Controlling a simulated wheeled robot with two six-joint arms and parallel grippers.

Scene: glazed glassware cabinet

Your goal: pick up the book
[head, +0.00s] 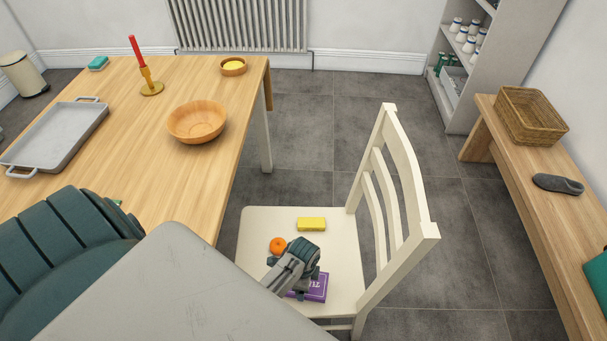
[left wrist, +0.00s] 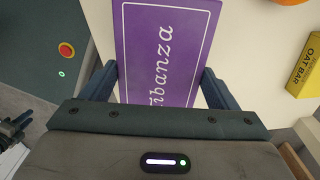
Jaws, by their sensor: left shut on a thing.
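The purple book (head: 318,289) lies on the seat of the cream chair (head: 262,225), near its front right part. I cannot tell whether the book is lifted off the seat. A dark gripper-like part, perhaps my right gripper (left wrist: 12,130), is cut off at the left edge there.
An orange (head: 277,245) and a yellow oat bar box (head: 311,224) lie on the seat near the book. The chair's backrest (head: 400,185) rises on the right.

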